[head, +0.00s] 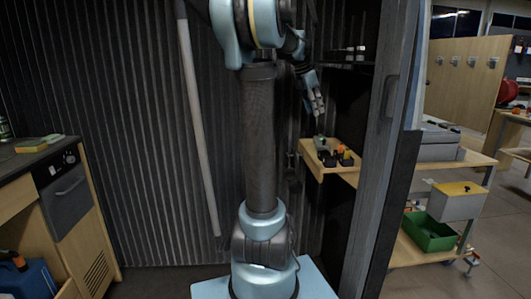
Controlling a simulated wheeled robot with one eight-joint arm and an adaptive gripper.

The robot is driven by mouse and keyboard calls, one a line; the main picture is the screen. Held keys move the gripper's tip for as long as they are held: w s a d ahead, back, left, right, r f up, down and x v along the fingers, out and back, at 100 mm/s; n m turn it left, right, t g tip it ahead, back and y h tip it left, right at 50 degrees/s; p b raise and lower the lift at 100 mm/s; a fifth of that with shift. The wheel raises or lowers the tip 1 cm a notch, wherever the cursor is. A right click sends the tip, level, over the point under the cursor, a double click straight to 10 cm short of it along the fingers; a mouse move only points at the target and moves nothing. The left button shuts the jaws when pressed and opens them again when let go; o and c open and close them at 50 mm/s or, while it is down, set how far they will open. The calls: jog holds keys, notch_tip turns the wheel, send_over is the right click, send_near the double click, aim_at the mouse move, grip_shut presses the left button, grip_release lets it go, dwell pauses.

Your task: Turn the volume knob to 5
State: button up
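My gripper (317,108) hangs from my arm at the right of the centre, with its fingers pointing down. It is small in the picture, and I cannot tell whether it is open or shut. Below it is a small wooden shelf (312,162) with small dark items and an orange-topped item (342,151) on it. My gripper appears above the back left of this shelf, apart from the items. No volume knob can be made out, and no scale or number is legible.
A dark upright panel (385,150) stands right of the shelf. A corrugated wall and a slanting pale pole (200,130) are behind my arm. A counter (35,150) is at left.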

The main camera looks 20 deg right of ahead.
jog(key=s+a+f+m, duration=0.3)
jog(key=a+f, duration=0.1)
jog(key=a, duration=0.4)
jog(key=s+a+f+m+t+y, duration=0.1)
jog(key=s+a+f+m, duration=0.2)
jog(key=a, duration=0.5)
jog(key=s+a+f+m+y, duration=0.1)
jog(key=s+a+f+m, duration=0.3)
jog(key=a, duration=0.4)
jog(key=shift+s+f+t, duration=0.15)
jog(key=shift+f+t, duration=0.15)
jog(key=shift+f, duration=0.55)
jog(key=shift+a, duration=0.1)
notch_tip(320, 180, up, 15)
jog(key=m+t, duration=0.1)
jog(key=m, duration=1.7)
send_over(324, 142)
jog(key=s+a, duration=0.4)
jog(key=a, duration=0.1)
jog(key=shift+h, duration=0.4)
jog(key=x, duration=1.7)
jog(key=shift+w+d, duration=0.2)
jog(key=shift+d, duration=0.05)
grip_shut()
